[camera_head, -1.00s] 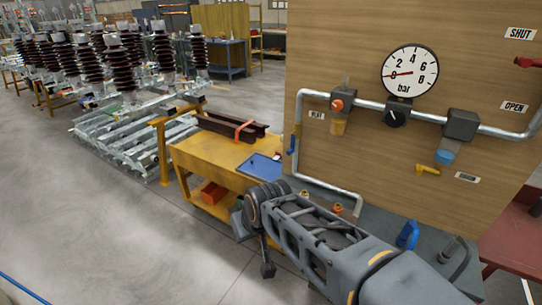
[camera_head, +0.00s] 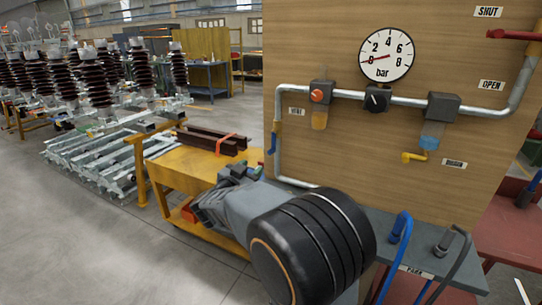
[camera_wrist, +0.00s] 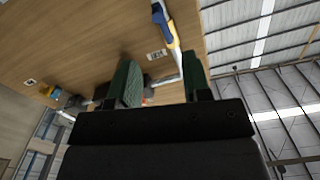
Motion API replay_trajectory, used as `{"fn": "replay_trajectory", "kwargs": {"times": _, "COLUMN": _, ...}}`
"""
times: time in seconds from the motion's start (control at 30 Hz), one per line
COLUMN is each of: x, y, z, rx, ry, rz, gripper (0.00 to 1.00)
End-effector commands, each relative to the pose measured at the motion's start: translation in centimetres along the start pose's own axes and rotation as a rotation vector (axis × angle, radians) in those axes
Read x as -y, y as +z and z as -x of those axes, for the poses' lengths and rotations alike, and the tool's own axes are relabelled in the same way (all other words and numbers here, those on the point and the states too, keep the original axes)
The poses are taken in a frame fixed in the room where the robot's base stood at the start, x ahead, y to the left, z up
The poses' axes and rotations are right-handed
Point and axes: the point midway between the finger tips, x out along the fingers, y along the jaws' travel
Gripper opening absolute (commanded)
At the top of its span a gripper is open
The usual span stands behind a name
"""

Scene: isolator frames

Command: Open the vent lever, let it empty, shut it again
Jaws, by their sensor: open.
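The vent lever (camera_head: 274,143) is a blue handle hanging down beside a small yellow valve body (camera_head: 278,126) on the left vertical pipe, left of the vent label (camera_head: 297,111). In the wrist view the blue lever (camera_wrist: 162,17) is at the top, beyond the fingers. My gripper (camera_head: 240,172) is left of and below the lever in the head view, apart from it. In the wrist view my gripper (camera_wrist: 160,82) is open, its green-padded fingers apart and nothing held between them. The pressure gauge (camera_head: 386,54) has its red needle at about 0 bar.
The wooden panel (camera_head: 350,150) also carries a yellow drain lever (camera_head: 411,157), a black knob (camera_head: 377,98) and a red lever (camera_head: 512,35) between the shut and open labels. Blue and grey hoses stand on the bench. A yellow cart (camera_head: 180,170) with brown beams is behind my gripper.

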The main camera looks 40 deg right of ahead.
Motion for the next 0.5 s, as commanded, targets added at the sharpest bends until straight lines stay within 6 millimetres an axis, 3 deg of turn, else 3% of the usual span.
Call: {"fn": "replay_trajectory", "kwargs": {"times": 0.5, "x": -0.4, "y": 0.0, "z": -9.1, "rx": -0.005, "ry": 0.015, "rz": 0.003, "gripper": 0.44}}
